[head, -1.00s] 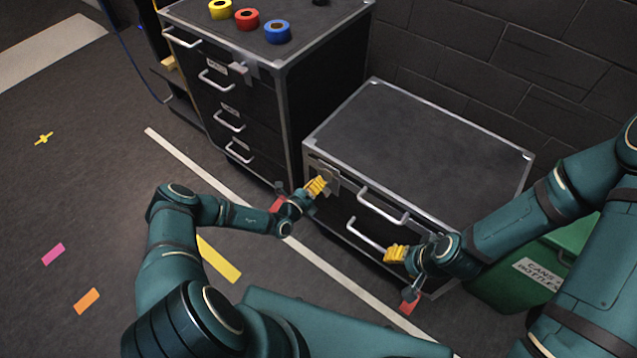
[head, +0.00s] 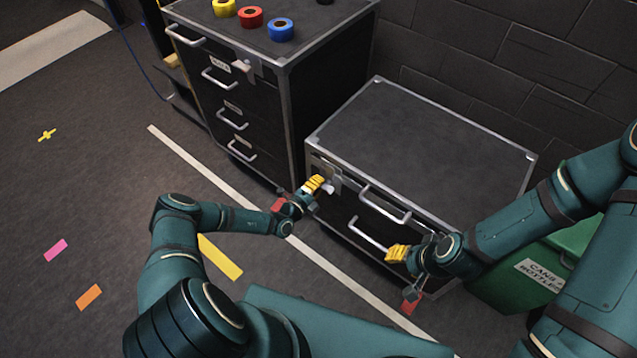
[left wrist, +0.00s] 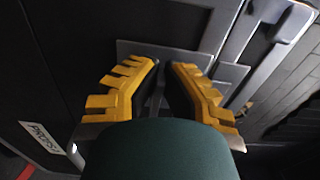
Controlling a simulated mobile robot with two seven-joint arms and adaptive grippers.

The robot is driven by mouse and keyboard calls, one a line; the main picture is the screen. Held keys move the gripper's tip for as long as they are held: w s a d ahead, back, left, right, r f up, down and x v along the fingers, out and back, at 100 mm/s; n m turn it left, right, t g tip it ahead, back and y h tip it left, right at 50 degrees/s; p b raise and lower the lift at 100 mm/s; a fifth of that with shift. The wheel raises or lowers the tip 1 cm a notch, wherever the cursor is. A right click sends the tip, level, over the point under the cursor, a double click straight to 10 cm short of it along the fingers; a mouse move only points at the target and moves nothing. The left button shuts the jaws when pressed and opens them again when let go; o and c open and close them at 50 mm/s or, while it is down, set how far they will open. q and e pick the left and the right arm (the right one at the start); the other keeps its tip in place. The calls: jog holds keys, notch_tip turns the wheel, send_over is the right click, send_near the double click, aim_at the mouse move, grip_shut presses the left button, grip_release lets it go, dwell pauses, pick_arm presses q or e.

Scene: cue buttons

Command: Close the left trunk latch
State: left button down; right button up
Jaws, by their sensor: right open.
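The trunk (head: 420,130) is a low black case with grey metal edges against the wall. The left trunk latch (head: 329,187) is a small light piece on a grey plate at the left end of the front, partly hidden by my gripper. My left gripper (head: 316,183) has yellow fingers right at this latch; contact is unclear. In the left wrist view the fingertips (left wrist: 164,66) are close together before a grey plate (left wrist: 190,55), with a narrow dark gap between them. My right gripper (head: 397,254) is open, low before the right part of the front; the right latch area is mostly hidden.
A taller drawer cabinet (head: 270,130) stands left of the trunk, with yellow, red and blue tape rolls (head: 281,30) on top. A green bin (head: 510,275) stands at the right, behind my right arm. The floor at left is open, with coloured tape marks.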

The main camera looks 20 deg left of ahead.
dwell(0.3)
pick_arm(q)
jog(key=c, duration=1.1)
grip_release()
jog(key=shift+d, duration=0.1)
jog(key=v, duration=1.2)
